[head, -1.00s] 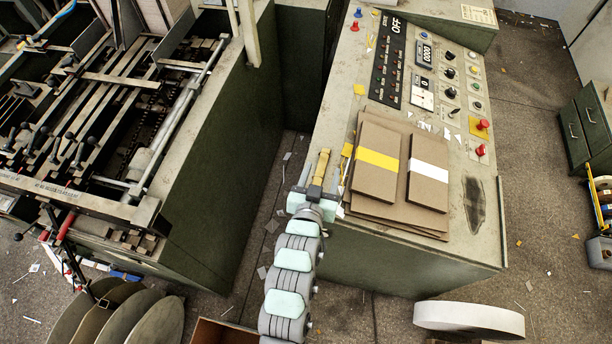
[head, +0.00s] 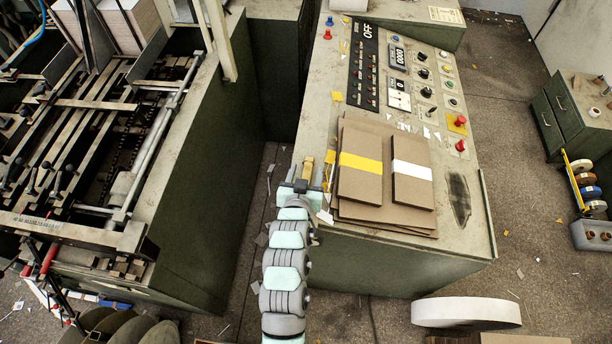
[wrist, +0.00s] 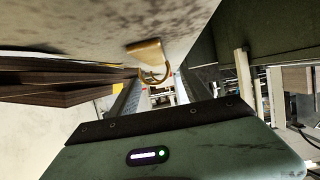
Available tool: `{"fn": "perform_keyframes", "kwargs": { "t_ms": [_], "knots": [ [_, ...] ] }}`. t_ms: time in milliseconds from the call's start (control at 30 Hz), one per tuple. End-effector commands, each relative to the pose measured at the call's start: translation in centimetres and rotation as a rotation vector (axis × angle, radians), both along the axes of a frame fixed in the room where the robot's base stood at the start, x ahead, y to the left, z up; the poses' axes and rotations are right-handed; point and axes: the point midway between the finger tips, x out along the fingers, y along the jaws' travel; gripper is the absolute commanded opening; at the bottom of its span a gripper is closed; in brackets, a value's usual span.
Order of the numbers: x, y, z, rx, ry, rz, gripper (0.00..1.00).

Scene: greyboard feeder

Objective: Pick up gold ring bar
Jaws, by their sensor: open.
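The gold ring bar (wrist: 145,50) shows in the wrist view as a small brass-coloured block with a curved loop (wrist: 165,74) below it. It lies against the pale, stained console surface, just beyond my fingertips. My gripper (wrist: 158,82) is open, and the two fingers point toward the bar. The loop shows close to the gap between the fingertips; I cannot tell whether it touches them. In the head view my gripper (head: 305,172) is at the left edge of the console, beside the cardboard. Small gold shapes show there, partly hidden by the gripper.
Brown cardboard stacks (head: 370,207), one with a yellow band and one with a white band, lie right of my gripper on the console (head: 462,245). Buttons and knobs are behind them. A dark gap separates the console from the feeder machine (head: 190,190) at left.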

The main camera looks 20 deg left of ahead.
Motion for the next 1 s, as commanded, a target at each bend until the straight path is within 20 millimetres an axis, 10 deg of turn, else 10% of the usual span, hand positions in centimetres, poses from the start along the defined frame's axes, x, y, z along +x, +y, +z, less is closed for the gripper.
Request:
{"fn": "perform_keyframes", "kwargs": {
  "t_ms": [467, 1000],
  "knots": [
    [2.7, 0.9, -1.1, 0.0, -0.001, 0.0, 0.56],
    [2.6, 0.9, -1.1, -0.001, 0.0, 0.0, 0.14]
  ]
}}
